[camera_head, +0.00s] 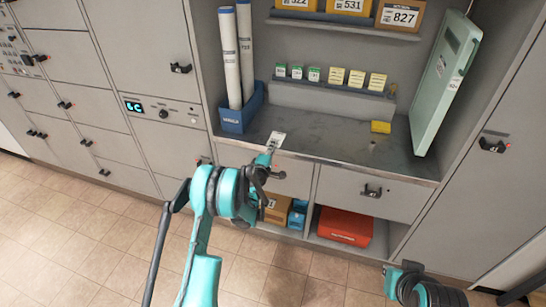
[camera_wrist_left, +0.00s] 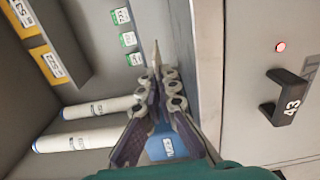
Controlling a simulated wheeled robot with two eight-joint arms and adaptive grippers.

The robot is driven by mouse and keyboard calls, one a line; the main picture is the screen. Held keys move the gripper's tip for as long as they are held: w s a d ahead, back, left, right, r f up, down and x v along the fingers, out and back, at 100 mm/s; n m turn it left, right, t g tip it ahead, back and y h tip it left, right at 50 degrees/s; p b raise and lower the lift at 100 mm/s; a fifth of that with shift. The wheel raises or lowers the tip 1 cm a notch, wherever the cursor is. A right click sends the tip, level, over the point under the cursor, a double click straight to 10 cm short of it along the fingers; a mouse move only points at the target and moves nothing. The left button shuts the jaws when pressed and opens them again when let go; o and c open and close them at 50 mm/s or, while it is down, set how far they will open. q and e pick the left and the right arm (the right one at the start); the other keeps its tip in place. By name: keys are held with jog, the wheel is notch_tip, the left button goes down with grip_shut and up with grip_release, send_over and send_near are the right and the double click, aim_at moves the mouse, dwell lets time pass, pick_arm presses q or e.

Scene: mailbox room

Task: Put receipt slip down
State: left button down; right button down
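The receipt slip (camera_head: 277,139) is a small white paper with dark print. In the head view it sticks up from the tips of my left gripper (camera_head: 268,159), at the front edge of the grey counter (camera_head: 325,140). In the left wrist view the fingers of my left gripper (camera_wrist_left: 157,72) meet at the tips, and the slip (camera_wrist_left: 156,52) shows nearly edge-on between them as a thin pale sliver. I cannot tell whether the slip touches the counter. Only a dark and teal part of my right arm shows at the bottom right of the head view; its fingers are not visible.
A blue bin (camera_head: 238,119) with two white tubes (camera_head: 230,60) stands at the counter's left. A yellow block (camera_head: 381,127) lies to the right, near a leaning green panel (camera_head: 445,85). A rack (camera_head: 330,88) of small cards runs along the back. The counter's middle is mostly clear.

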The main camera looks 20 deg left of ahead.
pick_arm(q)
jog(key=shift+a+f, duration=0.2)
notch_tip(320, 180, down, 4)
jog(key=shift+r+b, duration=0.15)
jog(key=shift+b, duration=0.85)
jog(key=c, duration=1.7)
grip_release()
